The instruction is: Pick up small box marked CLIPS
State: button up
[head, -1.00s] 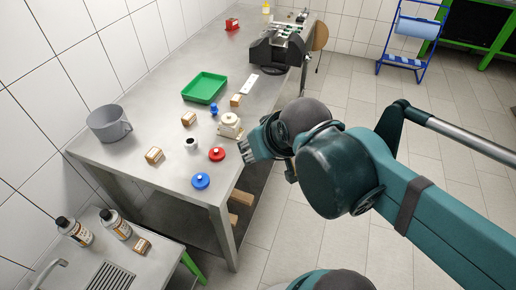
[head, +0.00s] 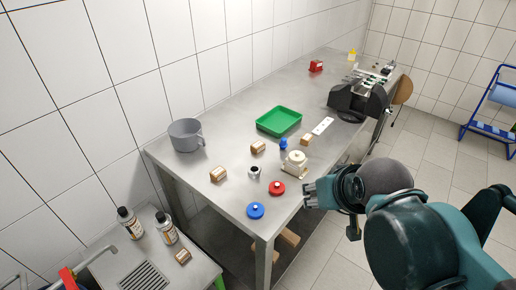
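Several small brown boxes are in the head view, and their markings are too small to read, so I cannot tell which is marked CLIPS. One box (head: 217,174) is on the metal table near its left front. Another box (head: 258,147) is just in front of the green tray. A third box (head: 306,140) is right of the tray, by a white strip. One more box (head: 183,256) is on the lower side bench. My gripper (head: 309,194) is by the table's right edge, right of the red-lidded item, apart from the boxes. Its finger opening is unclear.
A grey pot (head: 186,136), a green tray (head: 279,121), a red disc (head: 277,188), a blue disc (head: 255,210) and a cream-coloured device (head: 295,162) are on the table. Two bottles (head: 165,229) stand on the side bench. A black machine (head: 358,101) is farther back.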

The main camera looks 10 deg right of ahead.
jog(key=shift+o, duration=0.3)
jog(key=shift+w+r, duration=0.1)
dwell(0.4)
jog(key=w+a+r+n+g+p, duration=0.1)
jog(key=w+r+n+p, duration=0.1)
jog(key=w+n, duration=0.25)
jog(key=w+a+r+n+p, duration=0.1)
jog(key=w+r+n, duration=0.2)
jog(key=w, duration=0.3)
jog(key=n+g+h+p, duration=0.35)
jog(key=n+p, duration=0.55)
jog(key=n, duration=0.9)
send_over(253, 146)
notch_tip(253, 146, down, 13)
jog(key=shift+s+a, duration=0.4)
jog(key=shift+a, duration=0.05)
jog(key=shift+f, duration=0.1)
jog(key=shift+x, duration=1.2)
